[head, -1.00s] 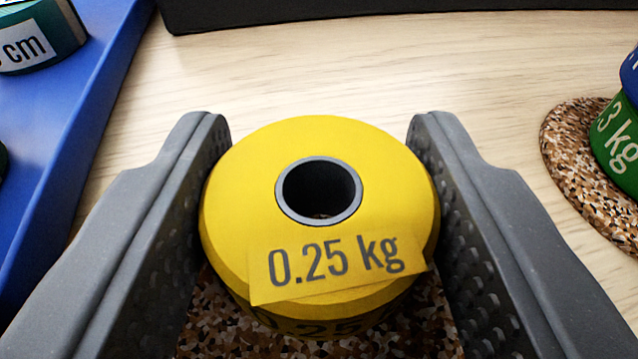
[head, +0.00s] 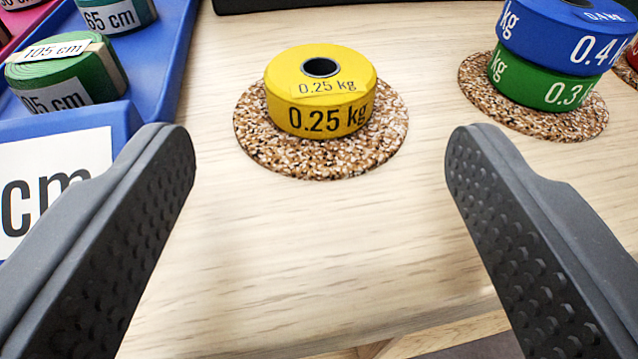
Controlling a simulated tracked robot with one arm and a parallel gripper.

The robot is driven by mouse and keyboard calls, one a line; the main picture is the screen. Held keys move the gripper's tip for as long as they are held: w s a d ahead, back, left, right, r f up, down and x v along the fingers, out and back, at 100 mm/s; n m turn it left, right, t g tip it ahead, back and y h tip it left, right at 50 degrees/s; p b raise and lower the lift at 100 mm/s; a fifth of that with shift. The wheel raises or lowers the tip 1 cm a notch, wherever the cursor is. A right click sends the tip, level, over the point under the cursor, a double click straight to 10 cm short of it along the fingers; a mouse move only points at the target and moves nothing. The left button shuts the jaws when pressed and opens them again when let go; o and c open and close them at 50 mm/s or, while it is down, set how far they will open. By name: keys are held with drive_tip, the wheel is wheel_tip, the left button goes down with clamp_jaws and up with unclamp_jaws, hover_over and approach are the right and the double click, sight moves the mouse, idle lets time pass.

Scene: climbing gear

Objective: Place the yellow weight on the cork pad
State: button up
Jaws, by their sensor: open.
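The yellow weight (head: 321,92), a short cylinder with a dark centre hole and "0.25 kg" labels, rests flat on a round speckled cork pad (head: 262,150). The pad's rim shows around its front and sides. My gripper (head: 319,160) is wide open and empty. Its two grey textured fingers stand at the left and right of the picture, nearer to me than the weight and apart from it.
At the right, a blue weight (head: 556,35) is stacked on a green weight (head: 540,85) on another cork pad (head: 590,124). At the left, a blue tray (head: 172,62) holds rolled straps, including a green roll (head: 68,72). The wooden table (head: 300,255) is bare in front, with its edge near the bottom.

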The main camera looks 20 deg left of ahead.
drive_tip(key=v, duration=0.3)
drive_tip(key=shift+s+d, duration=0.1)
drive_tip(key=w+d+r+m+t+h, duration=0.15)
drive_tip(key=r+h, duration=0.25)
drive_tip(key=r, duration=1)
drive_tip(key=w+d+r+m+t+h, duration=0.15)
drive_tip(key=r+h, duration=0.25)
drive_tip(key=r, duration=1)
drive_tip(key=s+a+r+m+g, duration=0.1)
drive_tip(key=s+a+r, duration=0.3)
drive_tip(key=s+r, duration=0.4)
drive_tip(key=s+a+r+m+y, duration=0.1)
drive_tip(key=s+a+r, duration=0.3)
drive_tip(key=s+r, duration=0.5)
wheel_tip(320, 180, up, 3)
drive_tip(key=shift+a+f+g, duration=0.15)
drive_tip(key=shift+a+g, duration=0.1)
drive_tip(key=shift+g, duration=0.15)
drive_tip(key=shift+s+p, duration=0.1)
drive_tip(key=shift+p, duration=0.2)
